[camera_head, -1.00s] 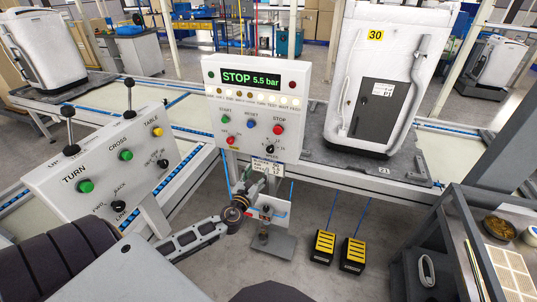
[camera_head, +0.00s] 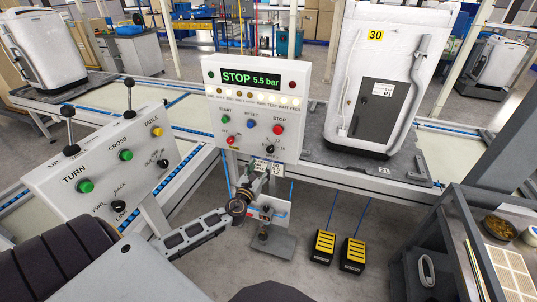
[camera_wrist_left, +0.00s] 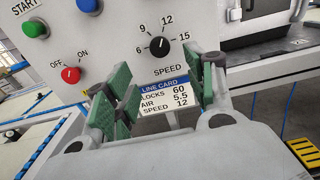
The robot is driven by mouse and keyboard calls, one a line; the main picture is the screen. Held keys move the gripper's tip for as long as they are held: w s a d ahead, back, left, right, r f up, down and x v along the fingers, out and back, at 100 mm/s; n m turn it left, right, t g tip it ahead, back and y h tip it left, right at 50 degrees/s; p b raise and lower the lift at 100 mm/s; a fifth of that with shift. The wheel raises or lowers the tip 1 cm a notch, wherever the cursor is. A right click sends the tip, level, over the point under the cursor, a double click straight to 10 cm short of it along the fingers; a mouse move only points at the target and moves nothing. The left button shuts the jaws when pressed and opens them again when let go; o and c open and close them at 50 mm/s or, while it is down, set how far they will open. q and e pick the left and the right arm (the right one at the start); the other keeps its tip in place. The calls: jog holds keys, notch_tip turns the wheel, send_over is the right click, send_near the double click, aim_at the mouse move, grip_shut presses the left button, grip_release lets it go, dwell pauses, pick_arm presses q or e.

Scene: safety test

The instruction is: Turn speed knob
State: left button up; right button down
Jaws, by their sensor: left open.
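The speed knob (camera_head: 270,149) is a small black dial with a white mark at the lower right of the white control panel (camera_head: 213,135). In the left wrist view the knob (camera_wrist_left: 159,47) shows large, with 6, 9, 12 and 15 around it and SPEED below. I cannot surely read its setting. My left gripper (camera_head: 263,176) is just below the panel, under the knob. In the wrist view its green-padded fingers (camera_wrist_left: 165,88) are apart, with nothing gripped; the knob is beyond and above them. My right gripper is not in view.
A line card (camera_wrist_left: 167,88) below the knob reads locks 60, air 5.5, speed 12. A red OFF/ON knob (camera_wrist_left: 71,75) is left of the speed knob. The display (camera_head: 252,79) reads STOP 5.5 bar. Another control box (camera_head: 100,170) stands left; yellow pedals (camera_head: 325,245) are below.

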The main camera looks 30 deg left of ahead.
aim_at(270, 151)
pick_arm(q)
jog(key=shift+x, duration=4.4)
jog(key=shift+b+x, duration=0.3)
jog(key=shift+x, duration=0.55)
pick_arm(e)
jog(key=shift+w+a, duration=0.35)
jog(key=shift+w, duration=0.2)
pick_arm(q)
jog(key=c, duration=1)
jog(key=shift+c, duration=0.2)
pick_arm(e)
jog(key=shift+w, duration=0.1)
